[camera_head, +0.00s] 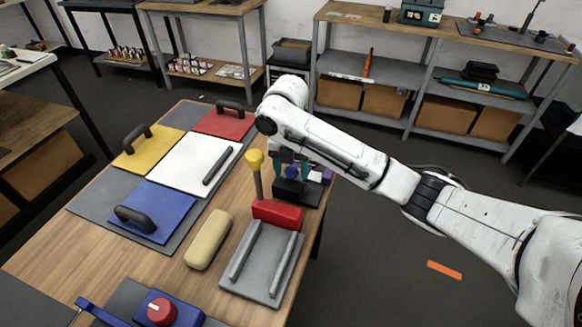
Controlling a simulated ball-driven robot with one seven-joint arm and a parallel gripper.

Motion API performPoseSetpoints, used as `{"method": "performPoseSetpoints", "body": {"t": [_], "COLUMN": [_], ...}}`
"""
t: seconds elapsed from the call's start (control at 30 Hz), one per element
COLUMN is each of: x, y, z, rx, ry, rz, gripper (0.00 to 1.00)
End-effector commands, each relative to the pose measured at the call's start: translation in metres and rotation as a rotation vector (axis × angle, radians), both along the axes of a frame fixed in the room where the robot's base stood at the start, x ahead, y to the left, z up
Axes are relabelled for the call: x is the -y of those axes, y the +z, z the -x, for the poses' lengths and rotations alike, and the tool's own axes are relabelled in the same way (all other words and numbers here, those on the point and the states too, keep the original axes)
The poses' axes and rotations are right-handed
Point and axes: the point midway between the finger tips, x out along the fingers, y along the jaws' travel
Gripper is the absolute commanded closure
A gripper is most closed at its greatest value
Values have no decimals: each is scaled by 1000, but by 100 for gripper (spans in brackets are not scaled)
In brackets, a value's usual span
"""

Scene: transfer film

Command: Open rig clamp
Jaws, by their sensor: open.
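What looks like the rig clamp is a red block (277,215) at the back end of a grey plate with two rails (263,265). A grey lever (257,184) with a yellow knob (255,160) stands upright at the red block's left. My gripper (290,169) points down behind the clamp, to the right of the yellow knob and apart from it. Its teal fingers are open, partly hidden by my arm. A blue knob (292,173) on a black block (297,191) shows between or just behind the fingers; I cannot tell whether they touch it.
Left on the wooden table (50,255) lie yellow (155,165), red (215,124), white (185,178) and blue (175,206) handled panels. A beige pad (208,240) lies left of the clamp plate. A blue box with a red knob (161,311) is at the front.

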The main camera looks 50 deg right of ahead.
Motion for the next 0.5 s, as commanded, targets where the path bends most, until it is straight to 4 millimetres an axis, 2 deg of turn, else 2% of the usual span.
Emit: {"method": "performPoseSetpoints", "body": {"t": [0.17, 0.5], "x": [0, 0], "y": [0, 0], "z": [0, 0], "rx": [0, 0], "ry": [0, -1], "rz": [0, 0], "gripper": [40, 73]}}
